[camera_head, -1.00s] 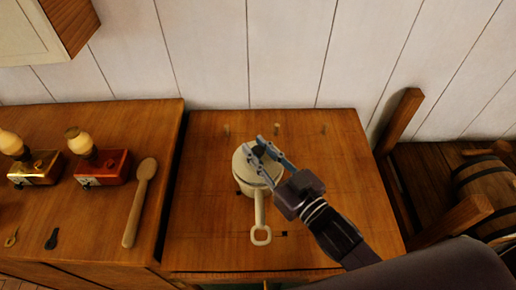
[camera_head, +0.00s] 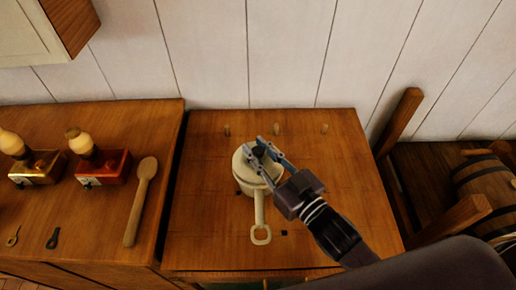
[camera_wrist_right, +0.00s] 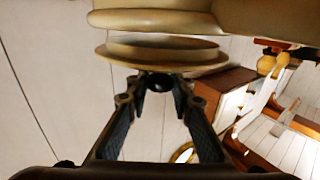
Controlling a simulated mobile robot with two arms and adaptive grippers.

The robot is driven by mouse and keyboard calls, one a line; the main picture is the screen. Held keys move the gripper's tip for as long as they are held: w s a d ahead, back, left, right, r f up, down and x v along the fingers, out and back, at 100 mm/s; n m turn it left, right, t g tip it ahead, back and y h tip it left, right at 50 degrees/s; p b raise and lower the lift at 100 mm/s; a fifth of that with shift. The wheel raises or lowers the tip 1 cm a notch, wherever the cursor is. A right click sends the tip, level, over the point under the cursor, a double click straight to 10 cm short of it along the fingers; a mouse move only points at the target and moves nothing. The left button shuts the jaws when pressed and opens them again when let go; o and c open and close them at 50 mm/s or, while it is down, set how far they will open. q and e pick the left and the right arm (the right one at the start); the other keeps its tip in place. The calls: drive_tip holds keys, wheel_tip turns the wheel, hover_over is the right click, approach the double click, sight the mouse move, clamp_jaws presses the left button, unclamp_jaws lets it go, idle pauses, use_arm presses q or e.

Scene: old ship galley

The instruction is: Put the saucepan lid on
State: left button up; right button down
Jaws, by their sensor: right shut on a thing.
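The cream saucepan (camera_head: 259,206) stands on the wooden counter, its looped handle pointing toward me. The round cream lid (camera_head: 242,167) is over the pan's mouth and hides its inside. In the right wrist view the lid (camera_wrist_right: 160,58) shows its inner collar facing the saucepan's rim (camera_wrist_right: 150,20), very close to it; I cannot tell whether they touch. My right gripper (camera_head: 262,148) is shut on the lid's dark knob, which also shows in the wrist view (camera_wrist_right: 159,82). My left gripper is not in view.
Short pegs stand behind the pan. A barrel (camera_head: 485,190) is at the right.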

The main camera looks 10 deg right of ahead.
drive_tip(key=shift+f+b, duration=0.55)
drive_tip(key=shift+f, duration=0.3)
drive_tip(key=c, duration=1.6)
unclamp_jaws()
drive_tip(key=v, duration=1.2)
